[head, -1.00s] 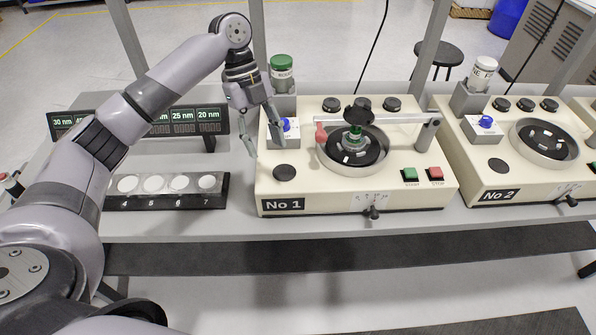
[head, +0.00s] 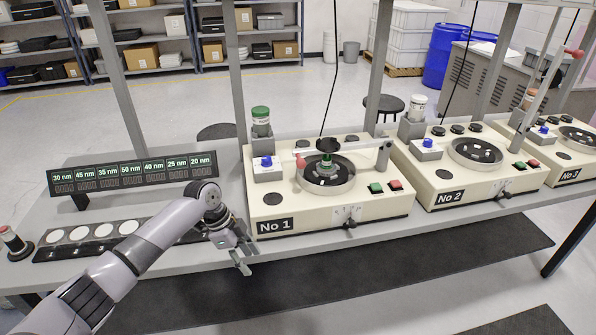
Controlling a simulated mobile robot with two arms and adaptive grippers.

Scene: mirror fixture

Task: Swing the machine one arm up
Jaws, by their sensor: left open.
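Machine one (head: 325,215), a cream box marked No 1, stands on the bench in mid view. Its light grey arm (head: 356,150) lies down, about level, across the round dark bowl (head: 326,178). The arm runs from a post (head: 384,153) at the right to a red knob (head: 301,162) at the left. A dark weight with a green part sits on the arm over the bowl. My left gripper (head: 243,262) is open and empty, low at the machine's front left corner, apart from the arm and knob. My right gripper is not in view.
A blue knob (head: 266,162) and a green-capped bottle (head: 261,121) stand at machine one's back left. Machine two (head: 470,170) stands to the right; machine three's arm (head: 548,80) is raised. A display bar (head: 135,174) and a tray of white discs (head: 50,253) are at left.

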